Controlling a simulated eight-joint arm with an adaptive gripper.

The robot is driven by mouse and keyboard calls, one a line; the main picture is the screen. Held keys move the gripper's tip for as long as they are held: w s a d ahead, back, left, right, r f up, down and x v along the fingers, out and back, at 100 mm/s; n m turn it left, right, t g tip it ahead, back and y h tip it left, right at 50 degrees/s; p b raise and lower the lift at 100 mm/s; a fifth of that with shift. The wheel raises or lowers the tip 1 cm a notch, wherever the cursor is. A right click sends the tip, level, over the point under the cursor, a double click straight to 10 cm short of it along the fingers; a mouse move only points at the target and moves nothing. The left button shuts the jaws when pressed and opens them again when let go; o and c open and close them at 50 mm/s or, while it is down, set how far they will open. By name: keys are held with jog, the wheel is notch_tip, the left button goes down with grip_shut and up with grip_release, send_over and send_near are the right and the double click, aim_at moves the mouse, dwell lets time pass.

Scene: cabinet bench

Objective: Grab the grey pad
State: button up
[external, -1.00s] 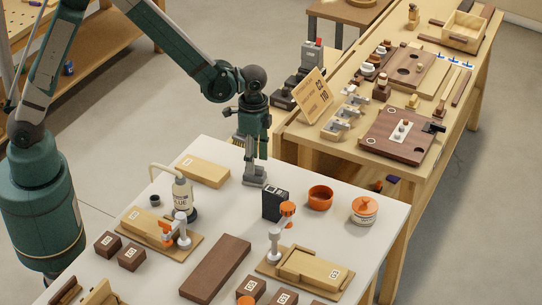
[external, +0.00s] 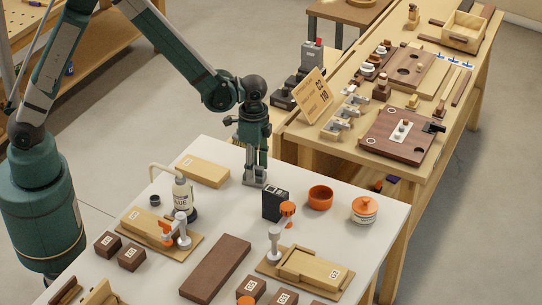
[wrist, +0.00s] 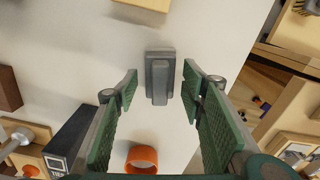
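The grey pad (wrist: 160,78) is a small block with a raised bar along its middle, standing on the white tabletop. In the external view the pad (external: 255,182) is directly below my gripper (external: 256,165), partly hidden by the fingers. In the wrist view my gripper (wrist: 159,84) is open, with one green-padded finger to the left and one to the right of the pad. Gaps show between the pad and both fingers, and nothing is held.
A black box (external: 275,204) and an orange bowl (external: 320,197) stand close to the right of the pad. A wooden block (external: 203,171) and a glue bottle (external: 183,196) are to its left. The tabletop around the pad is clear.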

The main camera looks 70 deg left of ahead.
jog(key=c, duration=0.7)
jog(key=shift+r, duration=0.15)
jog(key=shift+r+p, duration=0.7)
jog(key=shift+r, duration=4.15)
